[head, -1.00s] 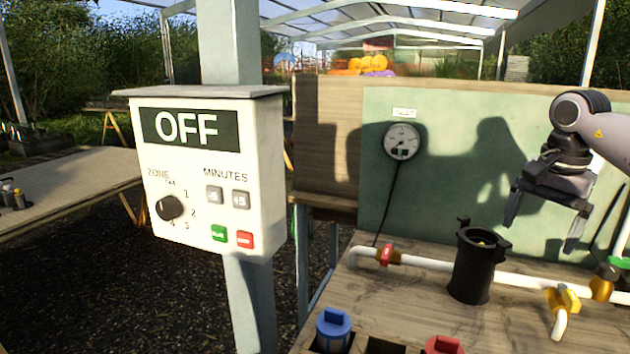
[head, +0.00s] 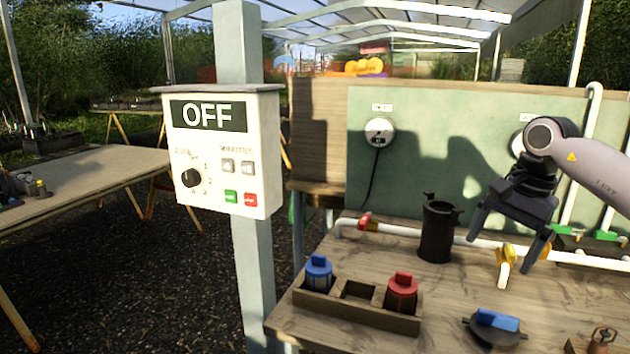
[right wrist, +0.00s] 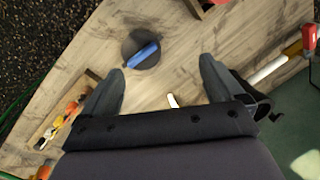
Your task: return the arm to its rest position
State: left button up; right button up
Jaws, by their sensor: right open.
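My right gripper (head: 508,232) is open and empty in the head view, held above the wooden bench at the right. Its arm comes in from the right edge. In the right wrist view its two fingers (right wrist: 160,82) are spread wide with nothing between them. Below them lie the bench top and a dark round lid with a blue handle (right wrist: 141,50). My left gripper is in neither view.
The bench (head: 450,300) carries a black cylindrical housing (head: 437,232), a white pipe with a yellow valve (head: 507,255), a wooden tray (head: 350,311) with blue and red cartridges, and a blue-handled lid (head: 495,325). A control box (head: 220,155) reading OFF hangs on a post.

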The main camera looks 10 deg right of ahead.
jog(key=w+a+f+y, duration=0.25)
jog(key=a+f, duration=0.35)
jog(key=a, duration=0.3)
jog(key=s+a+f+m+t+y, duration=0.1)
jog(key=s+a+f+m+y, duration=0.15)
jog(key=a+m+y, duration=0.45)
jog(key=s+a+f+m+t+y, duration=0.1)
jog(key=s+a+m+t+y, duration=0.15)
jog(key=a+m, duration=0.45)
jog(key=s+a+f+m+t+y, duration=0.1)
jog(key=s+a+f+m+y, duration=0.25)
jog(key=a, duration=0.65)
jog(key=s+d+f+m+t+h, duration=0.1)
jog(key=d+f+m+t+h, duration=0.35)
jog(key=m, duration=0.85)
jog(key=s+d+f+m+t+h, duration=0.2)
jog(key=d+f+m+t+h, duration=0.25)
jog(key=m, duration=0.95)
jog(key=s+d+f+m+g+h, duration=0.2)
jog(key=s+f+m+h, duration=0.1)
jog(key=s+f+m, duration=0.3)
jog(key=s+d+f+m+g+h, duration=0.2)
jog(key=s+d+f+m+h, duration=0.1)
jog(key=s+f+m, duration=0.4)
jog(key=shift+s+d+f, duration=0.3)
jog(key=shift+s+f, duration=0.25)
jog(key=shift+f, duration=0.35)
